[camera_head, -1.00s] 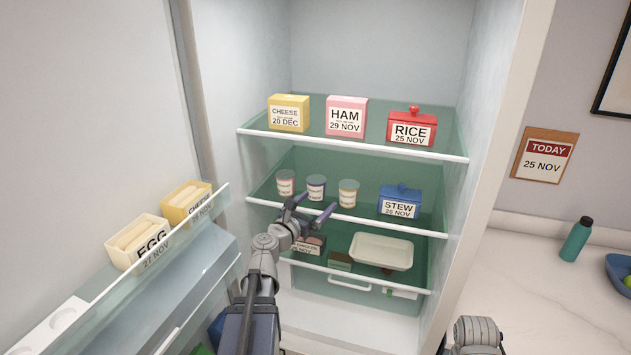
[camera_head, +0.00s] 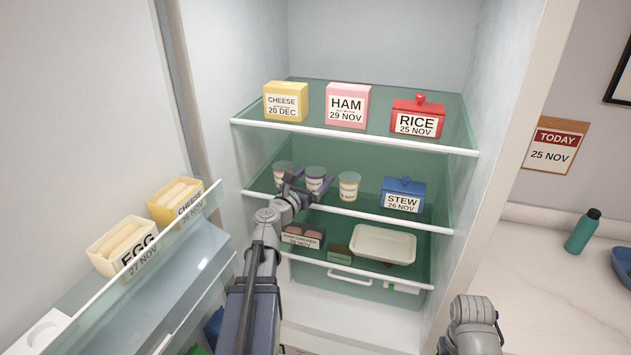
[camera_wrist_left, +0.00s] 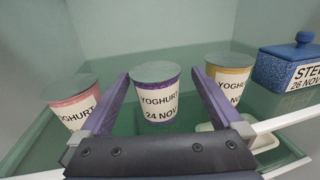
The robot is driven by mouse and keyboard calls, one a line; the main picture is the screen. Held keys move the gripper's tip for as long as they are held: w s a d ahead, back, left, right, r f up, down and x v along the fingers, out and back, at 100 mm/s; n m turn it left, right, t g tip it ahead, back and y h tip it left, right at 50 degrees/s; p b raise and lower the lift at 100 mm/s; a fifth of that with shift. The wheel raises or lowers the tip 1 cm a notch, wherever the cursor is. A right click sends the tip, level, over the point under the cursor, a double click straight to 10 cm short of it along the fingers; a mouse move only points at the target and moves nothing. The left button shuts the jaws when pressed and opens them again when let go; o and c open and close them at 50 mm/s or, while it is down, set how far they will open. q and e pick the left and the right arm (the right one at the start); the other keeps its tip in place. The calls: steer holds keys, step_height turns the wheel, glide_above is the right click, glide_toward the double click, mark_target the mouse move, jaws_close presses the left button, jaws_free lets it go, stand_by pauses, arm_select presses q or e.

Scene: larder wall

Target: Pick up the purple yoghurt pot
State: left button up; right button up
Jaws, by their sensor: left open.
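The purple yoghurt pot (camera_head: 315,175) stands upright on the middle fridge shelf, between two other pots. In the left wrist view the pot (camera_wrist_left: 157,98) has a grey lid and a label reading YOGHURT 24 NOV. My left gripper (camera_head: 307,182) is open at that shelf, its fingers pointing in towards the pot. In the wrist view the pot shows between the two purple fingers, with a gap on each side. I cannot tell how far the fingers reach along its sides. My right gripper is out of view; only part of my right arm shows at the bottom.
A pink pot (camera_wrist_left: 75,103) stands close to the left finger, and a yellow pot (camera_wrist_left: 229,80) close to the right one. A blue STEW box (camera_head: 403,195) stands farther right. The upper shelf (camera_head: 355,139) lies above; the open door with boxes is at left.

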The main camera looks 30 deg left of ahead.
mark_target(321, 168)
arm_select(q)
steer(key=shift+w+a, duration=0.2)
steer(key=shift+w, duration=1.1)
steer(key=shift+w+a, duration=0.2)
steer(key=shift+w, duration=1.1)
steer(key=shift+s+r, duration=0.1)
steer(key=shift+c, duration=0.6)
steer(key=c, duration=1.3)
